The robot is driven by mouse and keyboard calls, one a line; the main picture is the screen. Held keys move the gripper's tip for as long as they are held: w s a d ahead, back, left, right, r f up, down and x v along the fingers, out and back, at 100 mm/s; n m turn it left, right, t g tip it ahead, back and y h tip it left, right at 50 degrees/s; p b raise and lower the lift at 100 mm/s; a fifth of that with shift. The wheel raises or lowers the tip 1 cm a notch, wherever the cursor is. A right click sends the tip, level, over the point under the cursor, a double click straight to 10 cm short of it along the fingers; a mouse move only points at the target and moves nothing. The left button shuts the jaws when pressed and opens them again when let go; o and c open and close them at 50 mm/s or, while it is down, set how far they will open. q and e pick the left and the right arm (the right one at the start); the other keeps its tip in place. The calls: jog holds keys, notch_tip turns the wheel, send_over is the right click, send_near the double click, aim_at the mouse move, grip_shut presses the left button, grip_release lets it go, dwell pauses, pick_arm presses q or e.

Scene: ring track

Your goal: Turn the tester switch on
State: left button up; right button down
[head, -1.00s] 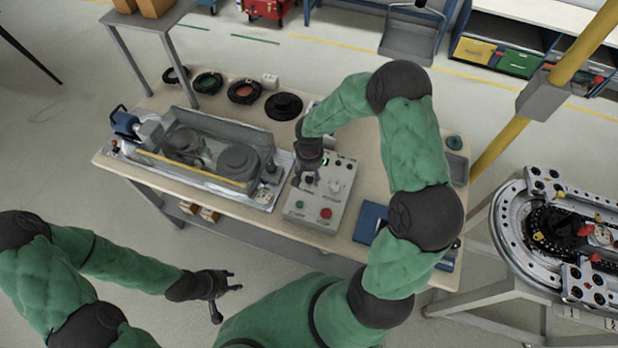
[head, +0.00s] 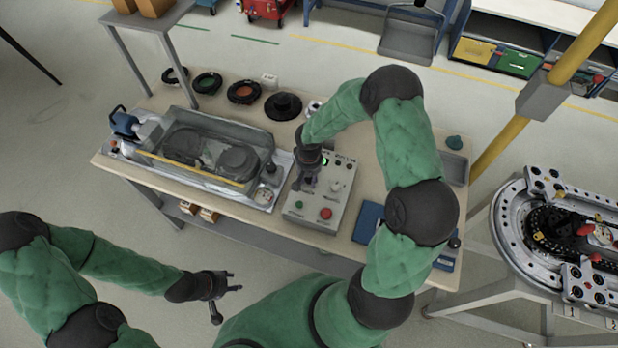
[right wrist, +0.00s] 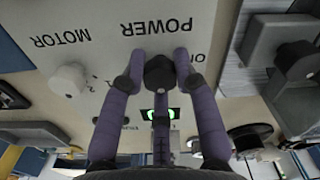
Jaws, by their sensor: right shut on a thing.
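The tester (head: 345,190) is a light grey box on the workbench, with a green and a red button and a small knob on its top face. In the right wrist view its panel (right wrist: 105,45) reads POWER and MOTOR, upside down. The dark POWER switch knob (right wrist: 160,78) sits between the purple fingers of my right gripper (right wrist: 160,66), which are shut on it. In the head view my right gripper (head: 309,183) covers that switch. My left gripper (head: 236,281) is open and empty, in front of the bench and away from the tester.
A pale MOTOR knob (right wrist: 70,80) is beside the POWER switch. A lit green display (right wrist: 160,114) shows behind it. A clear-lidded fixture (head: 205,155) stands left of the tester, and a blue booklet (head: 368,222) lies to its right. Several spools line the bench's back edge.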

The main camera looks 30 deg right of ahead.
jog(key=n+b, duration=0.1)
jog(key=n, duration=0.2)
jog(key=shift+s+n, duration=0.1)
jog(key=shift+n, duration=0.3)
jog(key=n, duration=0.4)
jog(key=shift+n, duration=0.3)
jog(key=n, duration=0.4)
jog(key=shift+p, duration=0.35)
jog(key=shift+n+p, duration=0.65)
jog(key=shift+n, duration=2.05)
jog(key=c, duration=0.9)
grip_release()
jog(key=shift+d, duration=0.1)
